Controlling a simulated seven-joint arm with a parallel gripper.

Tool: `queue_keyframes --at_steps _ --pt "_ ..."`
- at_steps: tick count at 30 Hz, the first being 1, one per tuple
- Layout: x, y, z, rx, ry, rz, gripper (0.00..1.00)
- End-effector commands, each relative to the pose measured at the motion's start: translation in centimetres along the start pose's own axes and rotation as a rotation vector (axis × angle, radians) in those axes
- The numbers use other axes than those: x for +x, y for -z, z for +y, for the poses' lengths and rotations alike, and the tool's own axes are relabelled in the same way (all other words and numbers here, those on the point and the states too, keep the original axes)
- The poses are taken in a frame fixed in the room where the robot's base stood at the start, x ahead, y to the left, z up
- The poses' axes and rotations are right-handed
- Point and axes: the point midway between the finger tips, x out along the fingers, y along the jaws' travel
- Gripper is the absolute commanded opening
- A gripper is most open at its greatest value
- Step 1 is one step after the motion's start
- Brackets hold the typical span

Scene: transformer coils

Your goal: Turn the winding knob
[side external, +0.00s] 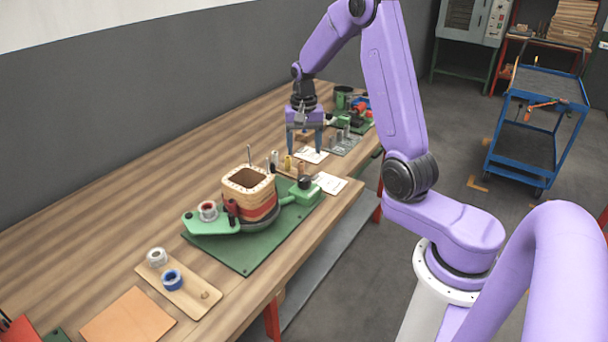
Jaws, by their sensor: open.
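The winding machine stands on a green base plate (245,262) on the workbench. It carries a square wooden former (248,178) with a reddish winding around its lower part. A small black knob (305,182) sits on the green housing (303,195) at the machine's right end; I take this as the winding knob. My gripper (304,152) points down with its two fingers apart and nothing visible between them. In the picture it is above and level with the knob, apart from it, over the bench beyond the machine. Its exact height is hard to tell.
A thin upright rod stands by the former. Small spools and white papers (330,183) lie around the machine. A board with tape rolls (178,286) and a tan sheet (128,318) lie at the front left. The bench's left back (140,190) is clear.

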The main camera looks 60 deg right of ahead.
Motion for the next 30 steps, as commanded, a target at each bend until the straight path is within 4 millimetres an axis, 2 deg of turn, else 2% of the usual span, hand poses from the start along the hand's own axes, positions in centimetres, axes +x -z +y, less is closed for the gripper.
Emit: queue_keyframes --at_steps 1,9,15,21,30 --pt "1.1 -0.1 0.1 0.0 -0.003 -0.006 0.68" --pt "6.1 -0.1 0.1 0.001 -0.003 -0.006 0.68" --pt "8.7 -0.1 0.0 0.001 -0.001 -0.002 0.68" --pt "9.8 -0.1 0.0 0.001 0.0 -0.001 0.68" --pt "9.9 0.0 0.0 0.001 0.0 0.0 0.68"
